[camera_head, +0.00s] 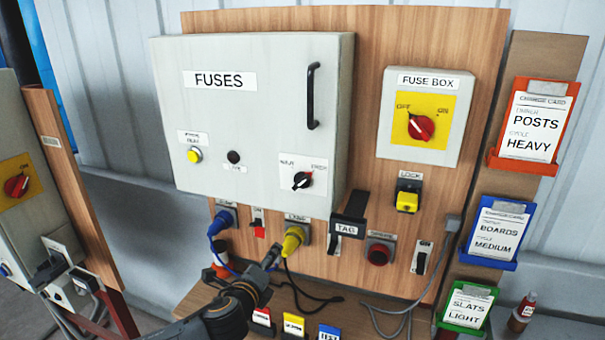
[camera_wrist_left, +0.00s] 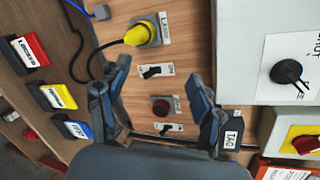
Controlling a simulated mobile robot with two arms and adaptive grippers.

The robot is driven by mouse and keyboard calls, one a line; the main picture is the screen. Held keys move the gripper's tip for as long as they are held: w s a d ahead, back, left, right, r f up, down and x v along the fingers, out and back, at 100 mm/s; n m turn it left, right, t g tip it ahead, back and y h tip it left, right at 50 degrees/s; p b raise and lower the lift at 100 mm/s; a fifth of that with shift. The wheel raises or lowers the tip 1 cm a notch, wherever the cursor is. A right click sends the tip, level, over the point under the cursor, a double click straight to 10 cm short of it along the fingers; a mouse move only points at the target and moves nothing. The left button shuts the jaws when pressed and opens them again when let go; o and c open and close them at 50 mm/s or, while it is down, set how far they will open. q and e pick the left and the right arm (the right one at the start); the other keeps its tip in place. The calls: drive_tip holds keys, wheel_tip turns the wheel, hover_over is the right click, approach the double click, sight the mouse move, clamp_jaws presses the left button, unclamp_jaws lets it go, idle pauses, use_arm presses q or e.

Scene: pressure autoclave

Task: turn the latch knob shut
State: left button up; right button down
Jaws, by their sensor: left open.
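The knob on the FUSES cabinet door (camera_head: 240,110), a small black knob (camera_head: 302,180) with a white mark, sits on a white label at the door's lower right. The words either side of it are too small to read surely. The knob also shows at the right of the left wrist view (camera_wrist_left: 287,72). The cabinet door is closed against its box. My left gripper (camera_head: 272,257) is below the cabinet, near the yellow plug, lower and left of the knob. In the left wrist view its two fingers (camera_wrist_left: 158,72) are spread and empty. My right gripper is not in view.
The yellow plug (camera_head: 292,240), TAG holder (camera_head: 346,226), red button (camera_head: 379,252) and blue plug (camera_head: 222,220) stick out below the cabinet. Black cable hangs beneath. A FUSE BOX (camera_head: 418,150) with a red knob is to the right. A black handle (camera_head: 312,96) stands above the knob.

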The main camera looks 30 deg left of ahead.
use_arm(q)
drive_tip(key=s+d+r+m+t, duration=0.1)
drive_tip(key=d+r+m, duration=0.1)
drive_tip(key=r, duration=0.4)
drive_tip(key=s+d+r+m+t, duration=0.1)
drive_tip(key=d+r, duration=0.2)
drive_tip(key=r, duration=0.3)
drive_tip(key=m+t+h+p, duration=0.1)
drive_tip(key=p, duration=0.1)
approach(300, 186)
drive_tip(key=p+x, duration=0.4)
drive_tip(key=x, duration=0.5)
drive_tip(key=shift+a, duration=0.1)
drive_tip(key=shift+w+a+f+p, duration=0.1)
drive_tip(key=shift+w+p, duration=0.3)
drive_tip(key=shift+w, duration=0.25)
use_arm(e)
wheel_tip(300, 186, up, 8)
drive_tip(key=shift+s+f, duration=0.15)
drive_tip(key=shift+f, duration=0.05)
use_arm(q)
drive_tip(key=shift+c, duration=0.4)
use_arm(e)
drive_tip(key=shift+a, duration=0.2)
use_arm(q)
drive_tip(key=c, duration=1)
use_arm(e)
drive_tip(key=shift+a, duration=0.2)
